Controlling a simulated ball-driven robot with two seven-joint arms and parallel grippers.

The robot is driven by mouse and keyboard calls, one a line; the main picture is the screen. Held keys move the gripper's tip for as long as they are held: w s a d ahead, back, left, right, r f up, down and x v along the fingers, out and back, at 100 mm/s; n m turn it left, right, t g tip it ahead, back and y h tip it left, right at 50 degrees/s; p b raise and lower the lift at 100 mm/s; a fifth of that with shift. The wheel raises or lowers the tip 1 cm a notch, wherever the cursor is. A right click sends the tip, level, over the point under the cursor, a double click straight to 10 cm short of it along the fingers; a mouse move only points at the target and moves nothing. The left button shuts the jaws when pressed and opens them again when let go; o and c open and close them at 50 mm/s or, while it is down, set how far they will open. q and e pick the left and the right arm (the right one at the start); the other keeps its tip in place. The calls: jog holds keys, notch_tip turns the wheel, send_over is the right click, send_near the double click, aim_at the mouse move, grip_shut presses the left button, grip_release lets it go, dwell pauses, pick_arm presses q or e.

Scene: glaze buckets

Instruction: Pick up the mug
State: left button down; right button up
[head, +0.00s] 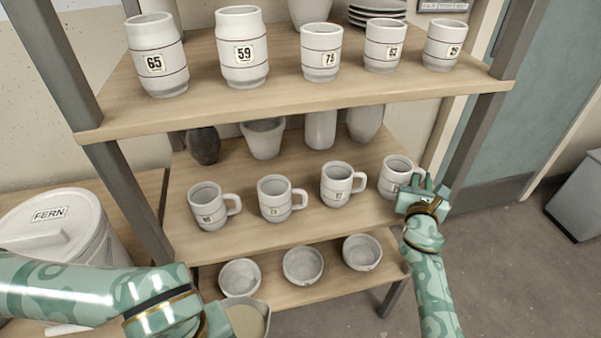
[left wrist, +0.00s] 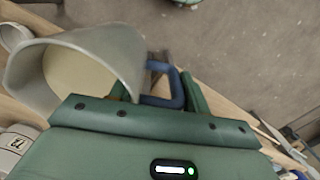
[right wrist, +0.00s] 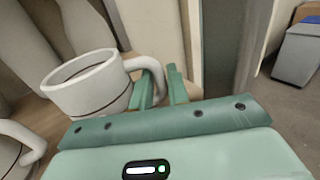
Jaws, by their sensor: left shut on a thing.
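Several white mugs with dark bands stand upright in a row on the middle shelf. The rightmost mug (head: 393,176) is beside my right gripper (head: 426,187). In the right wrist view this mug (right wrist: 88,88) has its handle at the fingers of my right gripper (right wrist: 162,88). The fingers are apart, with the handle's outer curve between them; contact is unclear. My left gripper (left wrist: 160,92) is shut on the blue handle of a grey jug (left wrist: 110,50) with cream-coloured contents. The jug also shows at the bottom of the head view (head: 262,306); my left arm hides part of it.
Three other mugs (head: 209,206) stand left along the middle shelf (head: 335,218). Numbered white vessels (head: 241,48) fill the upper shelf (head: 290,108). Bowls (head: 303,265) stand on the lower shelf. A grey shelf post (head: 470,140) rises close to my right gripper. A lidded FERN bucket (head: 60,215) stands left.

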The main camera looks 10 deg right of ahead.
pick_arm(q)
jog(key=shift+f, duration=0.1)
pick_arm(e)
jog(key=shift+w+d, duration=0.2)
jog(key=shift+w, duration=0.15)
jog(key=shift+r, duration=0.1)
grip_shut()
pick_arm(q)
jog(key=shift+r, duration=0.2)
pick_arm(e)
jog(key=shift+r, duration=0.1)
